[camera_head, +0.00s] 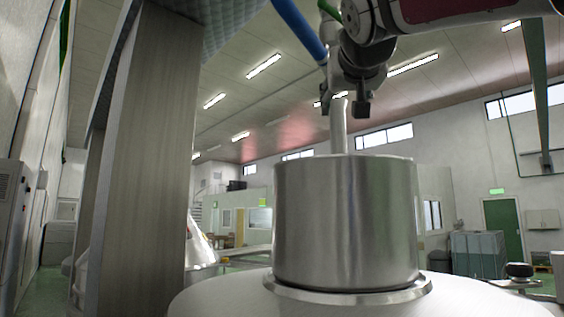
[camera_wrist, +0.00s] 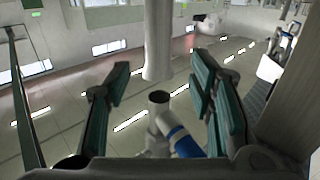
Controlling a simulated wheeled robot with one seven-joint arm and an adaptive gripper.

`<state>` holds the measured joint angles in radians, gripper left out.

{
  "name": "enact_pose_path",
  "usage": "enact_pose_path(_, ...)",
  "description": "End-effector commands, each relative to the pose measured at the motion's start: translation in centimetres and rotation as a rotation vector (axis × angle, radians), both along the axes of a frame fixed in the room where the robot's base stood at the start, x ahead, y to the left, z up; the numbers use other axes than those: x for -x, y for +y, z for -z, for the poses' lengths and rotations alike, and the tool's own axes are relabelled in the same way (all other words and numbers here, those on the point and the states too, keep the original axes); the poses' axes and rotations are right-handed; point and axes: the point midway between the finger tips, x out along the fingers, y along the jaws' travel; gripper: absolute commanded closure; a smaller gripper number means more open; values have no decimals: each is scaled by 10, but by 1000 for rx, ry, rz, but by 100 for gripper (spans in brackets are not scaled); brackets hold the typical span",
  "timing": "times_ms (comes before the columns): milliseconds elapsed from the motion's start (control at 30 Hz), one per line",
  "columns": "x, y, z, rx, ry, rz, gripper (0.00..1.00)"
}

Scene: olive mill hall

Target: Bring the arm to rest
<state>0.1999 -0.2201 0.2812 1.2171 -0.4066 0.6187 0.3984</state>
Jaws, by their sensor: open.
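My gripper (camera_head: 344,108) is at the upper middle of the head view, at the end of my arm, which comes in from the upper right. Its dark fingers are spread apart. In the wrist view, my gripper (camera_wrist: 161,68) shows two green-padded fingers wide apart with nothing held between them. A pale upright pipe (camera_head: 338,130) stands in the head view, just below and between the fingers as seen there. Whether it touches them cannot be told.
A large steel cylinder (camera_head: 345,225) on a white rounded top fills the front centre. A broad metal post (camera_head: 145,160) stands at the left. A blue pipe (camera_head: 300,28) runs near my arm. Grey cabinets (camera_head: 478,254) and a green door (camera_head: 503,235) are far right. Open air lies right of my gripper.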

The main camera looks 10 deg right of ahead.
Motion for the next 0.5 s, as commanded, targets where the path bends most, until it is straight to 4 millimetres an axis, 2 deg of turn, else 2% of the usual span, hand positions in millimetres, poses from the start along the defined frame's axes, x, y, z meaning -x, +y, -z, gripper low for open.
enact_pose_path(167,11,2,0,-2,0,0,51)
enact_pose_path(500,12,2,0,-1,1,0,51)
